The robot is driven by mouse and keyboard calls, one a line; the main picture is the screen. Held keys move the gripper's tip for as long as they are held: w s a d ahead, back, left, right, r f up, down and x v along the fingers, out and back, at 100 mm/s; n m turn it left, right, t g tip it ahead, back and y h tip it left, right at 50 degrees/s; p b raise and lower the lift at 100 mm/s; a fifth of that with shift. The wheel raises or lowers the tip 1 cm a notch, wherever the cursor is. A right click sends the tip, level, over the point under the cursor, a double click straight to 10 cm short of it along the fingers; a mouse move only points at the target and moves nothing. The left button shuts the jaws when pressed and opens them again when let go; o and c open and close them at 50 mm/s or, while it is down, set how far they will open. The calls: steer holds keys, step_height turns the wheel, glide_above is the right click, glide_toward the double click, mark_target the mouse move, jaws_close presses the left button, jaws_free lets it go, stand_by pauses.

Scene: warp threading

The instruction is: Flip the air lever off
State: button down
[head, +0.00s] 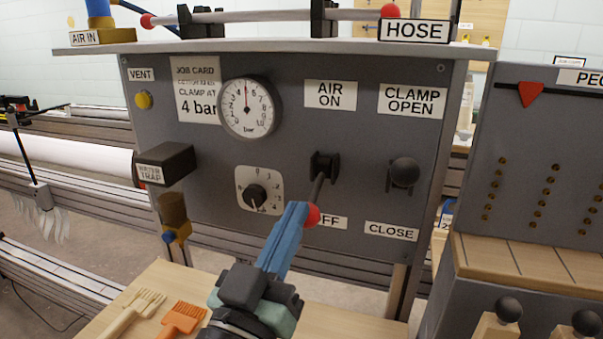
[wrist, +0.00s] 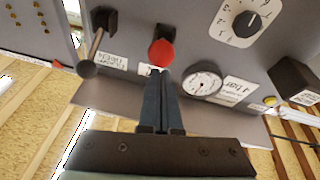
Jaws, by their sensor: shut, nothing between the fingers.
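The air lever (head: 318,190) is a dark rod with a red ball knob (head: 313,215), on a grey panel below the AIR ON label (head: 330,94). In the head view its knob is lower than its pivot and partly covers the OFF label (head: 333,222). My gripper (head: 298,210) is shut and empty, its blue fingers reaching up to the knob's left side. In the wrist view the red knob (wrist: 161,53) is just beyond the shut fingertips (wrist: 158,72). I cannot tell whether they touch.
The black-knobbed clamp lever (head: 404,172) is to the right, between CLAMP OPEN and CLOSE.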

steer(key=f+b, duration=0.1)
steer(key=b, duration=0.1)
steer(key=f+b, duration=0.1)
steer(key=b, duration=0.1)
steer(key=shift+w+d+f+t+b, duration=0.1)
steer(key=shift+w+f+t+b, duration=0.1)
steer(key=shift+t+b, duration=0.15)
steer(key=shift+w+f+b, duration=0.1)
steer(key=shift+b, duration=0.2)
